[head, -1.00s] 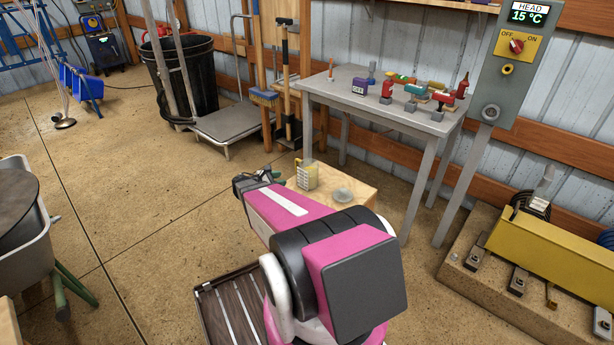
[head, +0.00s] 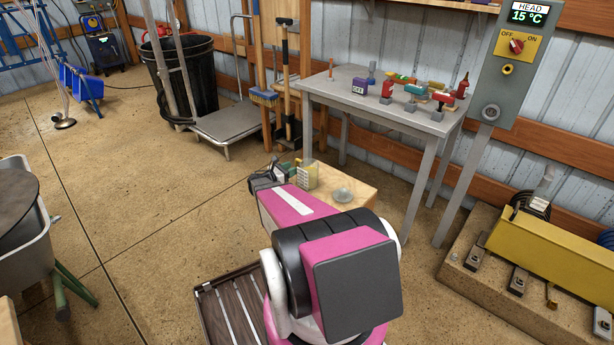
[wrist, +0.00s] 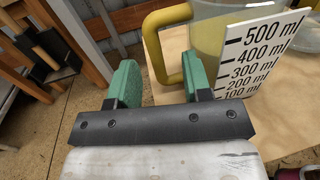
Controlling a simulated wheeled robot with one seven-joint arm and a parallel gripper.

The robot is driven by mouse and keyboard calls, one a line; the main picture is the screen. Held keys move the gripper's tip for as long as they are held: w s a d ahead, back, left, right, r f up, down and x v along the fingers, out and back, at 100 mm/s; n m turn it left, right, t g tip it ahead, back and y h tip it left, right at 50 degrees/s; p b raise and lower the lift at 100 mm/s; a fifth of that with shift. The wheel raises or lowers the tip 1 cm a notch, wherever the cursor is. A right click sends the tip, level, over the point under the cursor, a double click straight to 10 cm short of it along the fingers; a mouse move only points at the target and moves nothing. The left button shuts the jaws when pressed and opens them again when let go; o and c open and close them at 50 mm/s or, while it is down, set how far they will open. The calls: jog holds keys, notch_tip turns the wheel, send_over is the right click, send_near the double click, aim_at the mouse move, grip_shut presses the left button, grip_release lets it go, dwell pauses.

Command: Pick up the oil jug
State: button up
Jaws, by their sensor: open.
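The oil jug is a clear measuring jug with a yellow handle and a white scale marked in ml. It stands on a small wooden stand (head: 360,197) in the head view, where the jug (head: 308,173) is small. In the wrist view the jug (wrist: 206,38) fills the upper right, its handle (wrist: 155,45) facing me. My gripper (wrist: 162,76) is open, with green fingers to the left and right of the handle's lower part. I cannot tell whether the handle lies between the fingers or just beyond them. In the head view my arm partly hides the stand.
A round glass-like item (head: 342,194) sits beside the jug on the stand. A grey table (head: 340,88) with several small items stands behind. A platform trolley (head: 228,125) and brooms (head: 265,97) are further back.

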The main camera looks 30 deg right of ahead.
aim_at(296, 159)
jog(key=d, duration=0.2)
jog(key=w+d, duration=0.1)
jog(key=d, duration=0.1)
jog(key=shift+r, duration=0.1)
grip_shut()
jog(key=shift+r, duration=0.2)
jog(key=shift+r, duration=1.35)
jog(key=s+a+r, duration=0.4)
jog(key=a+r, duration=0.3)
jog(key=a, duration=0.3)
jog(key=shift+s+a+r, duration=0.2)
jog(key=shift+a+r, duration=0.1)
jog(key=shift+r, duration=0.1)
jog(key=shift+a+r, duration=0.1)
